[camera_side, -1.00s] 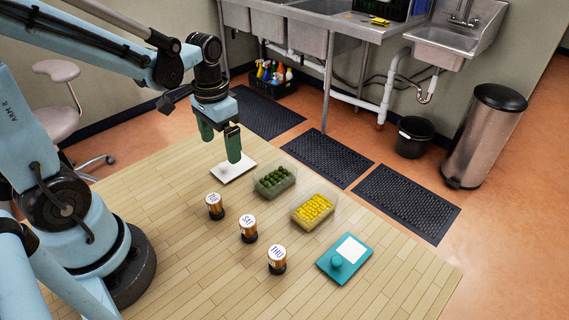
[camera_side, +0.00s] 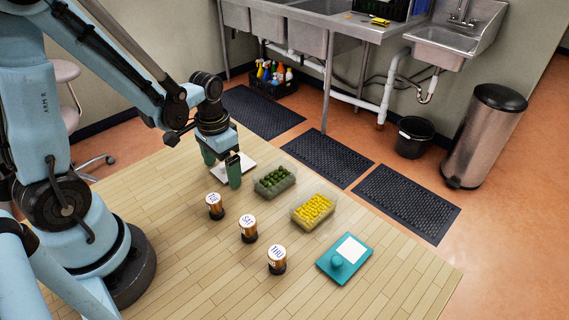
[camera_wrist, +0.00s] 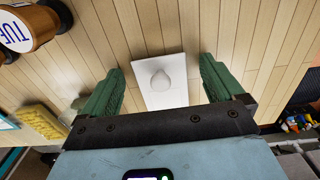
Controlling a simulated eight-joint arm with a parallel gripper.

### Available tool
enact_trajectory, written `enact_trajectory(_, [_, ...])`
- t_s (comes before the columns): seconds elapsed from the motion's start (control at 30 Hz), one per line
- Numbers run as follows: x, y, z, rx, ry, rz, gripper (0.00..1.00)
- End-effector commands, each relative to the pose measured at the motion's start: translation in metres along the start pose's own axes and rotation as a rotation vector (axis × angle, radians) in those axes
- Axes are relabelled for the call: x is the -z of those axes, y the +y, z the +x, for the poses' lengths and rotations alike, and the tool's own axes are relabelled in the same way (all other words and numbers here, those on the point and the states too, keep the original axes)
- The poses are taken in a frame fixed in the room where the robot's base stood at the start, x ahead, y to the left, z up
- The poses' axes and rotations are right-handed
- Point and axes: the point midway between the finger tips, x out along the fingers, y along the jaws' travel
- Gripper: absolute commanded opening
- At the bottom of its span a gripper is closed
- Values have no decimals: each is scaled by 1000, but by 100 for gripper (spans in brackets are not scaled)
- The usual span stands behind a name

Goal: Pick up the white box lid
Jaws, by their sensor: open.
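The white box lid (camera_wrist: 169,97) lies flat on the wooden table, with a rounded white knob (camera_wrist: 160,80) on top. In the side view the lid (camera_side: 245,160) is partly hidden behind my gripper. My gripper (camera_side: 221,178) is open and low over the table by the lid. In the wrist view the green fingers of my gripper (camera_wrist: 160,80) are on either side of the lid, apart from it, with the knob between them. Nothing is held.
Close by are a box of green items (camera_side: 274,180) and a box of yellow items (camera_side: 313,211). Several labelled jars (camera_side: 248,229) stand in front. A teal board with a knob (camera_side: 345,258) lies farther right. The table's front right is clear.

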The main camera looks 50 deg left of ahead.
Motion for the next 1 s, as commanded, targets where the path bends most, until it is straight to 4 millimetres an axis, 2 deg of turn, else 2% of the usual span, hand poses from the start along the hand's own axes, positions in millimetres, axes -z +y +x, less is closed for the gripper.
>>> enact_trajectory(0.2, [0,0,0,0,0,0,95])
enact_trajectory(0.23, [0,0,0,0,0,0,92])
enact_trajectory(0.6, [0,0,0,0,0,0,35])
enact_trajectory(1.0, [0,0,-4,0,0,0,35])
